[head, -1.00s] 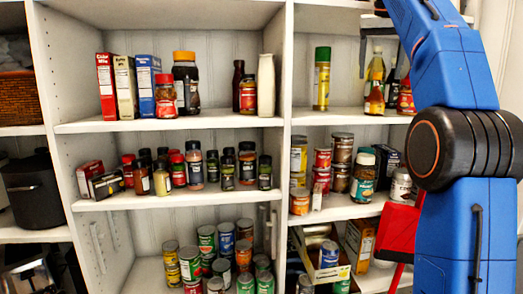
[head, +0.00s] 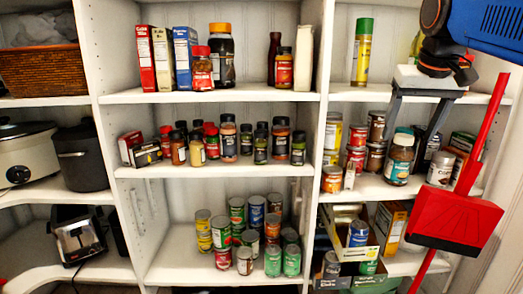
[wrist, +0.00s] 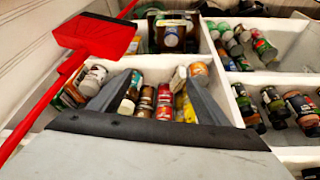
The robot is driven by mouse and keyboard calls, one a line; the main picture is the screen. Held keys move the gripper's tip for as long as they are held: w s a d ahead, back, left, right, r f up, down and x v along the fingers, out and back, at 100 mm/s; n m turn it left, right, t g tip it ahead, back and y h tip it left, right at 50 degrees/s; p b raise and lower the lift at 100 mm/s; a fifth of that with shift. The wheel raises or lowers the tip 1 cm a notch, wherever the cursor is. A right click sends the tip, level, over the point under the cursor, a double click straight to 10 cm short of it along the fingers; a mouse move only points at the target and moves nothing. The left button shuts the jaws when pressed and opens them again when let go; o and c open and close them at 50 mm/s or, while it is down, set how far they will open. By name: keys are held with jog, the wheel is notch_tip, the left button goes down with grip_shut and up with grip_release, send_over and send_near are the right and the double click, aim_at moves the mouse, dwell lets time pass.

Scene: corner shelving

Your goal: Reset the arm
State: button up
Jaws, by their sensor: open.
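My gripper (head: 412,135) is at the right in the head view, pointing down, with its two grey fingers spread apart and nothing between them. It appears in front of the right-hand shelf column, over the middle shelf's cans and jars. The wrist view shows the same open fingers (wrist: 155,100), with jars and cans visible in the gap beyond them. Whether the fingers touch any item cannot be told. My blue arm link (head: 490,22) enters from the upper right corner.
A red dustpan (head: 455,220) with a long red handle stands close at the right, near the gripper; it also shows in the wrist view (wrist: 95,36). Shelves hold jars (head: 228,140), cans (head: 237,210) and boxes (head: 147,58). A toaster (head: 78,235) and slow cooker (head: 25,155) stand left.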

jog(key=s+a+f, duration=0.1)
jog(key=s+f, duration=0.5)
jog(key=f, duration=0.4)
jog(key=s+a+f+n, duration=0.1)
jog(key=s+a+f, duration=0.1)
jog(key=s+f, duration=0.5)
jog(key=s+a+f+n+y, duration=0.1)
jog(key=s+f, duration=0.5)
jog(key=f, duration=0.9)
jog(key=shift+s+a, duration=0.25)
jog(key=shift+a, duration=0.4)
